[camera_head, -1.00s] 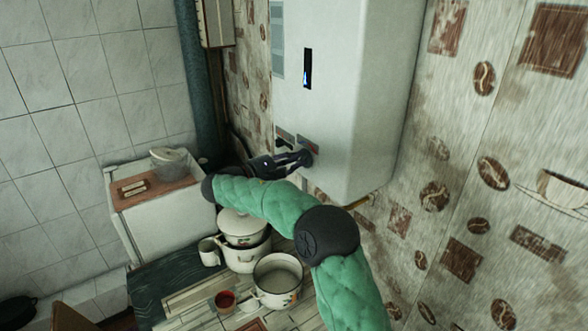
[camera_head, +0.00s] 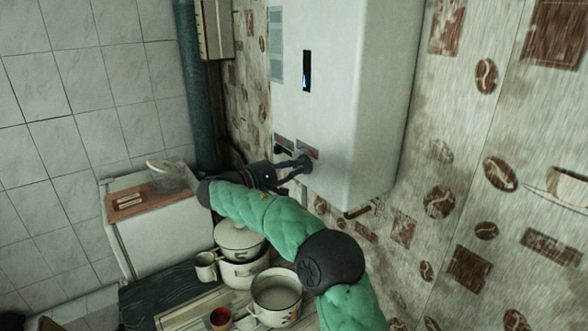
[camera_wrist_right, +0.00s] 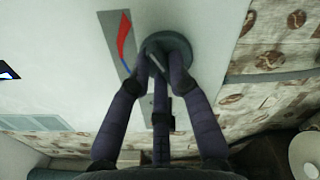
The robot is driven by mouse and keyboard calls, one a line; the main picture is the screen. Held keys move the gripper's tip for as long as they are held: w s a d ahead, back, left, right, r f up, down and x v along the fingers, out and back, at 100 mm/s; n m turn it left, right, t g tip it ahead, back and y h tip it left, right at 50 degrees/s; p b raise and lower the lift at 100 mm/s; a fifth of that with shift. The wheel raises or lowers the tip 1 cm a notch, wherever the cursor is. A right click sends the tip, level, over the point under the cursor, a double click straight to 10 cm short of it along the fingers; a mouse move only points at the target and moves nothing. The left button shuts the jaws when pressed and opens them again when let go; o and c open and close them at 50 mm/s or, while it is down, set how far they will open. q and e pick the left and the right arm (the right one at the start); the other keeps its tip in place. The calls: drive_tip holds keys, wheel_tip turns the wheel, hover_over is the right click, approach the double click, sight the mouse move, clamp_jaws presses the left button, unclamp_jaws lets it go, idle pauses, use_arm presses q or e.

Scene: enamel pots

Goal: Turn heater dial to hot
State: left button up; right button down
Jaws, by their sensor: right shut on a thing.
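The white water heater (camera_head: 345,100) hangs on the wall, with a small dark window showing a blue flame on its front. Its round grey dial (camera_head: 305,162) sits low on the front, and a second dark knob (camera_head: 284,149) is to its left. My right gripper (camera_head: 295,167) is shut on the dial. In the right wrist view the fingers close around the dial (camera_wrist_right: 172,45), beside a label with a red and blue mark (camera_wrist_right: 125,40). The fingers partly hide the dial's face. My left gripper is not in view.
Below the arm are a lidded enamel pot (camera_head: 240,238), an open pot (camera_head: 276,291), a white mug (camera_head: 206,265) and a red-filled cup (camera_head: 221,318). A white cabinet with a brown board (camera_head: 145,198) stands at left. A pipe (camera_head: 198,90) runs down behind.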

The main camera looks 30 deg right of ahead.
drive_tip(key=c, duration=1.1)
unclamp_jaws()
drive_tip(key=shift+c, duration=0.2)
drive_tip(key=shift+a, duration=0.1)
drive_tip(key=a, duration=1.1)
drive_tip(key=shift+s+a, duration=0.4)
drive_tip(key=shift+s, duration=0.05)
